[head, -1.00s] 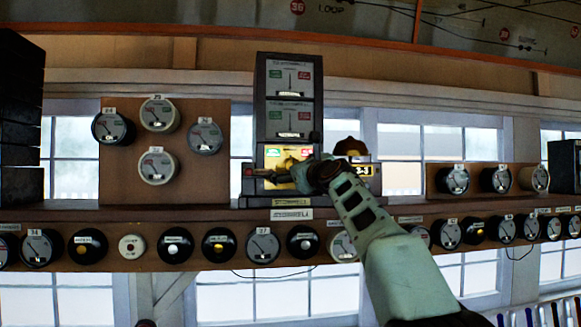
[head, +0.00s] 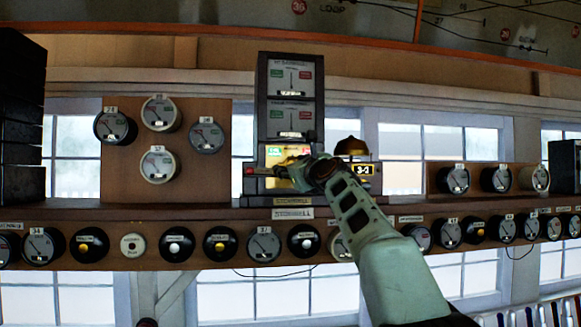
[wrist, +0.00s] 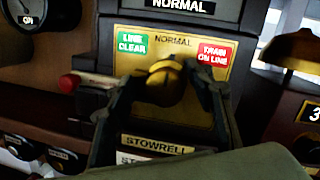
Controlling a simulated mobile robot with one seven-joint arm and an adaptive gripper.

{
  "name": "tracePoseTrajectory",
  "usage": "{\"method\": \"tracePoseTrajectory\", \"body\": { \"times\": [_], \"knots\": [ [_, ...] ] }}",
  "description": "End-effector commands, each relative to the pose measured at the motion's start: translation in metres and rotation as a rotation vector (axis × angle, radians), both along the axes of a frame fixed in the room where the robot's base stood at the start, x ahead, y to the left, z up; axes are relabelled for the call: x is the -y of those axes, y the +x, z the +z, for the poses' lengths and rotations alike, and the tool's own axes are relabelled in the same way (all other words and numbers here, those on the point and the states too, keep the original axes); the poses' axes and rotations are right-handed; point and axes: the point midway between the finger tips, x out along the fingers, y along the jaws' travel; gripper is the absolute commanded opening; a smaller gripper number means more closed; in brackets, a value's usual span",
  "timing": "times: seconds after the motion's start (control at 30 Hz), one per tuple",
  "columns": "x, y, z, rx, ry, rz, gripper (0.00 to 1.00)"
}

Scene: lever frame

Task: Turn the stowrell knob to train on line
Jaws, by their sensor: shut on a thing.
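The stowrell knob (wrist: 168,80) is a rounded brass knob on a yellow plate (wrist: 135,75) in the wrist view. The plate reads NORMAL at the top, with a green LINE CLEAR label (wrist: 132,43) at the left and a red TRAIN ON LINE label (wrist: 216,52) at the right. The STOWRELL nameplate (wrist: 156,145) is below. My gripper (wrist: 167,92) is shut on the knob, with one dark finger at each side. The knob's exact angle is hard to tell. In the head view my gripper (head: 295,170) covers the knob in the lit bottom panel of the dark cabinet.
A red-tipped plunger (wrist: 70,81) sticks out left of the plate. A brass bell (head: 351,147) stands right of the cabinet (head: 291,63). A shelf edge with several round dials and buttons runs below. Dial boards (head: 190,180) flank the cabinet.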

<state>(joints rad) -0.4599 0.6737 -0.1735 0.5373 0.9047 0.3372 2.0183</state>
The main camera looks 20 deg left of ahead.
Motion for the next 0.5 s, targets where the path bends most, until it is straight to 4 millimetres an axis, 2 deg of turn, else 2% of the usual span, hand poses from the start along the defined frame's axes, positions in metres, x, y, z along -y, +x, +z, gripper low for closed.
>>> {"method": "tracePoseTrajectory", "body": {
  "times": [0.07, 0.33, 0.5],
  "knots": [
    [0.0033, 0.0020, 0.0002, 0.002, 0.000, -0.007, 0.24],
    [0.0046, 0.0027, 0.0002, -0.001, 0.007, -0.010, 0.24],
    [0.0048, 0.0027, -0.0005, -0.087, 0.182, -0.011, 0.24]
  ]
}}
